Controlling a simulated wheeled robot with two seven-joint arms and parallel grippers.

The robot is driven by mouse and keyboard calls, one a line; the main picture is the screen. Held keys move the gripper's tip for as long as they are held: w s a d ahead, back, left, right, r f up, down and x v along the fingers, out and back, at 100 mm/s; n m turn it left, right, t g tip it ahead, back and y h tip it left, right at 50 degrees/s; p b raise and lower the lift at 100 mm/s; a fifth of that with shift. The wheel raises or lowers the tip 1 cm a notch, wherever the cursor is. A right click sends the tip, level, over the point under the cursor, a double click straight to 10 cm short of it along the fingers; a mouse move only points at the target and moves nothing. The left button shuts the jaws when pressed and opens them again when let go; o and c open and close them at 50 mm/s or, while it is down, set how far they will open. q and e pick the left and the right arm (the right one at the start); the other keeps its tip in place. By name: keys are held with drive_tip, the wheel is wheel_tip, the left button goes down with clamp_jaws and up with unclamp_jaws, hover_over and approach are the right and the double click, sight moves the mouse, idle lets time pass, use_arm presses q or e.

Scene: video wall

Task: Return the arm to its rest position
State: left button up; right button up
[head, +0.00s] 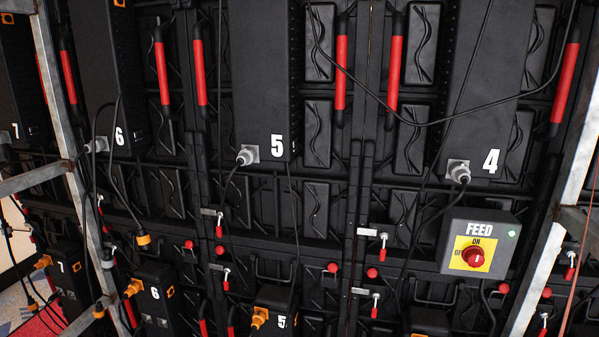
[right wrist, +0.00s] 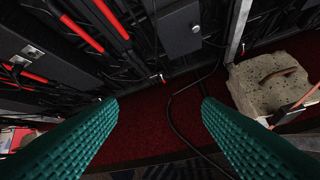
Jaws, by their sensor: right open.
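My right gripper (right wrist: 160,105) shows in the right wrist view as two green textured fingers spread wide apart. It is open, with nothing between the fingers but a view of the red floor and a dark cable beyond. Neither gripper shows in the head view, and my left gripper is in no view. The head view faces the back of the video wall (head: 185,195), with black numbered units such as 5 (head: 265,80) and 4 (head: 475,100). A grey FEED box (head: 478,242) carries a red knob (head: 474,256) on a yellow plate and a lit green lamp.
Metal frame posts (head: 75,190) stand at the left and right of the head view. Loose black cables (head: 420,124) hang across the wall. In the right wrist view a rough stone-like block (right wrist: 270,82) sits at the right on red carpet (right wrist: 150,125), and a black cable (right wrist: 172,115) crosses the floor.

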drive_tip(key=s+f+n+g, duration=0.2)
drive_tip(key=s+f, duration=0.4)
drive_tip(key=s, duration=0.5)
drive_tip(key=s+a+f+n+g+b, duration=0.1)
drive_tip(key=s+f+n, duration=0.3)
drive_tip(key=s, duration=0.8)
drive_tip(key=s+a+f+n+g+b, duration=0.1)
drive_tip(key=s+f+g, duration=0.3)
drive_tip(key=s+f, duration=0.4)
drive_tip(key=s+n, duration=0.1)
drive_tip(key=s, duration=0.3)
drive_tip(key=shift+a+f+n, duration=0.2)
drive_tip(key=shift+n, duration=0.2)
